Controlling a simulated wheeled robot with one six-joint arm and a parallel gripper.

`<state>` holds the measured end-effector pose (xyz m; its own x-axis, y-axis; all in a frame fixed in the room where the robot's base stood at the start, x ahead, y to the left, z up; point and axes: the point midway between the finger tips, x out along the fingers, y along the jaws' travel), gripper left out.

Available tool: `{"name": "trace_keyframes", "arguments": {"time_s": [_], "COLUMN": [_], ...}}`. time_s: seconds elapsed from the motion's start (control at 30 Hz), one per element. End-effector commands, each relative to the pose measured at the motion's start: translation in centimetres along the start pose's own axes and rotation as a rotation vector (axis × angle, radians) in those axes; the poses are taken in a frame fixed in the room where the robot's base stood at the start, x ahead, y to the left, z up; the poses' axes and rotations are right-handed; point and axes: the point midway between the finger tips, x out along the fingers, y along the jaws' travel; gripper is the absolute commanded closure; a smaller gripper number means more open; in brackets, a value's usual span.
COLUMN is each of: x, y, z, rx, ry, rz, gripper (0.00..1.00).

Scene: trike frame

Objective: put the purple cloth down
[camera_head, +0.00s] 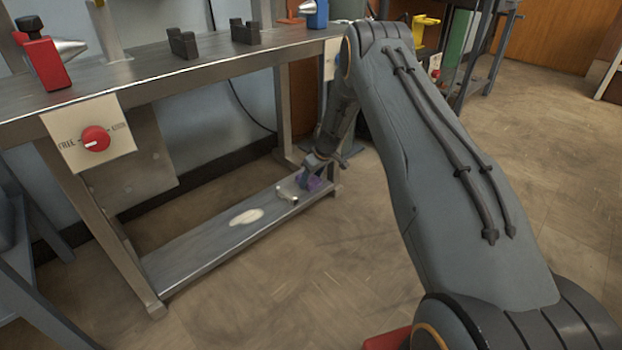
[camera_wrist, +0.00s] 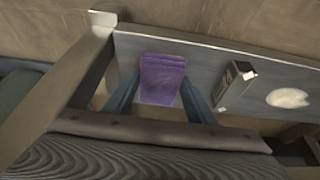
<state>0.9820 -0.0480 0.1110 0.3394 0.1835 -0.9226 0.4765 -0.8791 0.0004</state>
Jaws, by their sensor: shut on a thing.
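The purple cloth (camera_wrist: 162,78) shows between the two blue fingers of my gripper (camera_wrist: 160,95) in the wrist view. It looks like a small folded stack. In the head view the cloth (camera_head: 314,183) is a small purple patch beside my gripper (camera_head: 306,180), over the right end of the low metal shelf (camera_head: 190,245). My gripper is shut on the cloth. Whether the cloth touches the shelf cannot be told.
A small pale and dark item (camera_head: 288,194) lies on the shelf near my gripper. A whitish puddle-like patch (camera_head: 246,217) is farther left. The workbench top (camera_head: 150,75) is above, and a table leg (camera_wrist: 62,90) stands close by.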

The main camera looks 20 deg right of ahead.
Motion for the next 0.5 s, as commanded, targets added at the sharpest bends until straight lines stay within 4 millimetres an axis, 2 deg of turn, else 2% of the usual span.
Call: {"name": "trace_keyframes", "arguments": {"time_s": [0.03, 0.23, 0.27, 0.33, 0.5], "x": [0.61, 1.08, 1.12, 1.17, 1.34], "y": [0.01, 0.03, 0.01, -0.05, -0.65], "z": [0.33, 0.59, 0.63, 0.61, 0.45], "rx": [0.000, 0.000, 0.000, -0.002, -0.005], "ry": [-0.002, -0.003, -0.003, -0.003, -0.005], "rz": [0.003, 0.005, 0.004, 0.004, 0.000], "gripper": [0.71, 0.71, 0.45, 0.33, 0.31]}}
